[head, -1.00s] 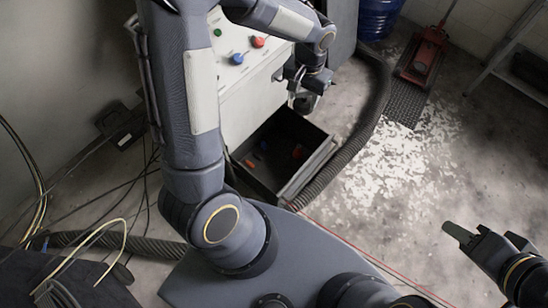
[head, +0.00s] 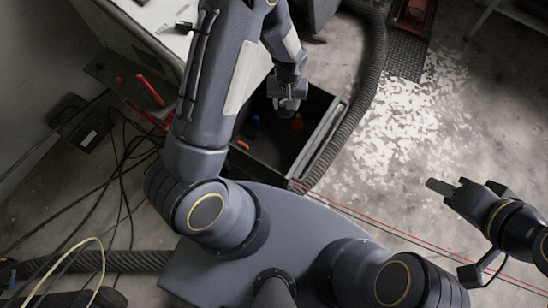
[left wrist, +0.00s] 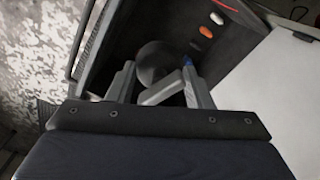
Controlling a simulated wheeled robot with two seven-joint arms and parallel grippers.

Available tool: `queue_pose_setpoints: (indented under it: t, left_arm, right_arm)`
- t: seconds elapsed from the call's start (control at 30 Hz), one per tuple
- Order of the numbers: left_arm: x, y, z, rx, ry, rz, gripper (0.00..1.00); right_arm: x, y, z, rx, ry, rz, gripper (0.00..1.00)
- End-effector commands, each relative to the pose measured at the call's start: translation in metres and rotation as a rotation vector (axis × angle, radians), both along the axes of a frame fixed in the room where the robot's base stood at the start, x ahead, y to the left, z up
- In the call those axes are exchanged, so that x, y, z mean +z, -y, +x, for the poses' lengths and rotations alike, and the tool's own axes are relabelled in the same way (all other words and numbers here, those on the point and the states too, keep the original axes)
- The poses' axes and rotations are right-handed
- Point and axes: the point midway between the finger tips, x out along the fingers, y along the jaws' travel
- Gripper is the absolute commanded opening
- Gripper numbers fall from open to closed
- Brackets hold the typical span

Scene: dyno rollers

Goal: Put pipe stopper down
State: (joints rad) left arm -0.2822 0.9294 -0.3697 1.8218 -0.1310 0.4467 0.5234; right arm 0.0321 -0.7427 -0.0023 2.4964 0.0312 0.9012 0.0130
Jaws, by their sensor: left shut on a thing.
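My left gripper (head: 290,105) hangs above the open dark drawer or bin (head: 332,122), at its far end. It is shut on the pipe stopper, a dark round piece with a grey part, which shows between the fingers in the left wrist view (left wrist: 153,62). In the head view the stopper is hard to separate from the gripper. The open bin's dark interior lies beyond the stopper in the left wrist view. My right gripper (head: 447,188) is out at the right over bare floor, apart from everything; its finger gap is unclear.
A ribbed grey hose (head: 361,112) runs along the bin's right side. A white cabinet (head: 140,22) stands at left.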

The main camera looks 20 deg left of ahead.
Motion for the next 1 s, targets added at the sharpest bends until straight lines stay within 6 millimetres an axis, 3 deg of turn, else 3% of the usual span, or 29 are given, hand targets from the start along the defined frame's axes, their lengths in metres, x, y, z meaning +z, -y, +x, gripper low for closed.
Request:
queue_pose_setpoints:
  t: [0.03,0.3,0.5,0.63,0.87,1.0]
  left_arm:
    - [-0.043,-0.001,-0.002,0.022,-0.004,0.002,0.13]
    - [-0.173,-0.01,-0.008,0.152,-0.003,0.001,0.13]
    - [-0.257,-0.02,-0.014,0.236,-0.002,0.0,0.13]
    - [-0.292,-0.026,-0.017,0.272,0.0,-0.001,0.13]
    - [-0.322,-0.031,-0.021,0.298,0.0,-0.001,0.13]
    - [-0.349,-0.032,-0.021,0.299,-0.002,-0.002,0.13]
  right_arm:
    - [-0.032,0.0,0.0,0.0,0.0,0.0,0.36]
    - [-0.111,0.0,0.0,0.0,0.0,0.0,0.36]
    - [-0.162,0.0,0.0,0.0,0.0,0.0,0.36]
    - [-0.183,0.0,0.0,0.0,0.0,0.0,0.36]
    - [-0.198,0.0,0.0,0.0,0.0,0.0,0.36]
    - [-0.209,0.0,0.0,0.0,0.0,0.0,0.36]
